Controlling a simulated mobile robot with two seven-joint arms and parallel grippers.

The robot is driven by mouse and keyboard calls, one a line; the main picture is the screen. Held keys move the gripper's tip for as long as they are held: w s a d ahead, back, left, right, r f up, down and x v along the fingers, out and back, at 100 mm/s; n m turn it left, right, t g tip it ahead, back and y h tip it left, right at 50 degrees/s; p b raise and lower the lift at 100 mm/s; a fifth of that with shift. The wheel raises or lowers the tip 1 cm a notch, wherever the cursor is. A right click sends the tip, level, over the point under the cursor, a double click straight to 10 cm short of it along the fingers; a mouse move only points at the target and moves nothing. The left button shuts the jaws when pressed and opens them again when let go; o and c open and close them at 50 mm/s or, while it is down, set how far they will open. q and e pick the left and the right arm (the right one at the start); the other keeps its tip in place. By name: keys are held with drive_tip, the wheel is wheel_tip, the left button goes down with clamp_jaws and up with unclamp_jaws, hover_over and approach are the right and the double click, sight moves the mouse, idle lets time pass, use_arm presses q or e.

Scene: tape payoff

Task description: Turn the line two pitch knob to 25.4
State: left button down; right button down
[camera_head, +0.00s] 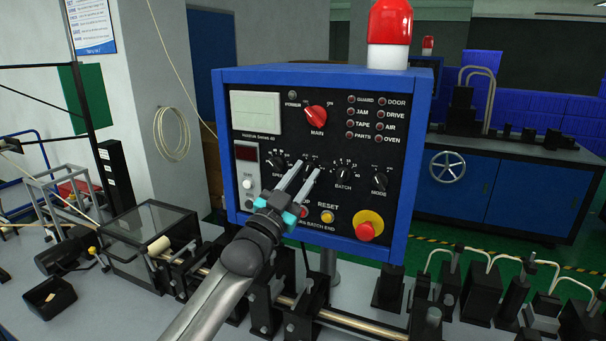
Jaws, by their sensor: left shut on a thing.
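A blue-framed control panel (395,205) with a black face stands in front of me. A row of black knobs runs across its middle: a speed knob (275,162) at left, a batch knob (343,174) and a mode knob (380,181) at right. My left gripper (304,174) reaches up from below, its two fingers shut on the knob between speed and batch, taken as the pitch knob. The fingers cover most of that knob and its label, so its pointer and setting cannot be read. No line number is readable. My right gripper is not in view.
A red main switch (316,112) sits above the knobs. A reset button (326,216) and a red emergency stop (366,231) sit below. A red beacon (390,22) tops the panel. Machine parts and a clear-lidded box (150,240) fill the bench.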

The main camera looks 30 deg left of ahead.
use_arm(q)
drive_tip(key=shift+m+h, duration=0.3)
drive_tip(key=shift+m, duration=0.3)
drive_tip(key=c, duration=0.9)
unclamp_jaws()
drive_tip(key=shift+s, duration=0.1)
drive_tip(key=b+v, duration=0.2)
drive_tip(key=v, duration=1.3)
drive_tip(key=shift+s, duration=0.1)
